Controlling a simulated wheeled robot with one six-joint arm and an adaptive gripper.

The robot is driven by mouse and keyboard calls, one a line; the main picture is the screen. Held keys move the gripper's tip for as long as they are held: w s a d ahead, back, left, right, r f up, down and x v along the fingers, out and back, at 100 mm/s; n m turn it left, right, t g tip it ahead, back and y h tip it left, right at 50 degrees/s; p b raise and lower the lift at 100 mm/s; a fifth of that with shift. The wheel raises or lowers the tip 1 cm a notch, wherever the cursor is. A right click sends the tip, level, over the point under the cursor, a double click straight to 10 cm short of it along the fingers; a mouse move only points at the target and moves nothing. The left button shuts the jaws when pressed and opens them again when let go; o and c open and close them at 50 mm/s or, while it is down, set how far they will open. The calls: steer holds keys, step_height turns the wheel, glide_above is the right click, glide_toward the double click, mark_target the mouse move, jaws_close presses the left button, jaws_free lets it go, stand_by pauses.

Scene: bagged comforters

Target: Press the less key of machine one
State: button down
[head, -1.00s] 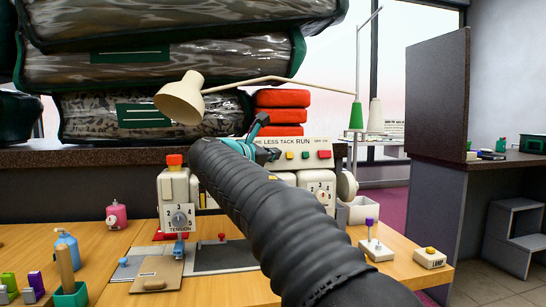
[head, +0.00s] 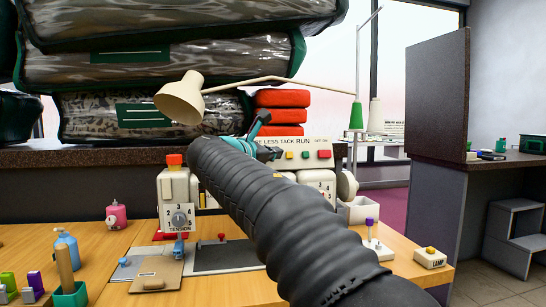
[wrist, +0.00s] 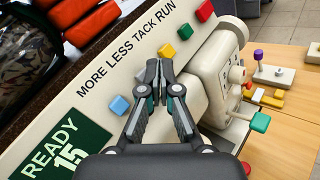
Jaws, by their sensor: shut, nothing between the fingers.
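Machine one, a cream sewing machine, shows in the head view (head: 176,190) with its key panel (wrist: 100,60) filling the left of the wrist view. The panel reads MORE LESS TACK RUN. A blue key (wrist: 120,105) lies at the MORE end. The yellow tack key (wrist: 169,50) is just beyond the tips. My gripper (wrist: 158,64) is shut and empty, its tips between the less and tack keys in the picture. Contact cannot be told. The head view shows it (head: 262,120) over the panel, my arm covering much of the machine.
A green run key (wrist: 185,31) and a red key (wrist: 204,10) continue the row. A READY 15 display (wrist: 68,148) is at lower left. A cream lamp (head: 182,98) and red folded stack (head: 281,110) stand behind. Bagged comforters (head: 150,65) are piled at the back.

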steer(key=shift+s+d+r+b, duration=0.15)
steer(key=shift+s+d+r, duration=0.1)
steer(key=shift+s, duration=0.5)
steer(key=shift+s+d+r+b, duration=0.1)
steer(key=shift+s+d+r, duration=0.15)
steer(key=shift+s, duration=0.5)
steer(key=shift+s+d+r+b, duration=0.15)
steer(key=shift+s+r, duration=0.1)
steer(key=shift+s, duration=0.5)
steer(key=s+d+f+m+g+y, duration=0.4)
steer(key=s+d+f+m+g, duration=0.3)
steer(key=s+d+f+m, duration=0.75)
steer(key=s+d+f+m+g+y, duration=0.1)
steer(key=s+f+m, duration=0.4)
steer(key=s+f, duration=0.5)
steer(key=s+d+f+m+g+y, duration=0.1)
steer(key=s+d+f+m+y, duration=0.2)
steer(key=s+f+m, duration=0.3)
steer(key=s+d+f, duration=0.1)
steer(key=s+f, duration=0.4)
steer(key=f, duration=0.2)
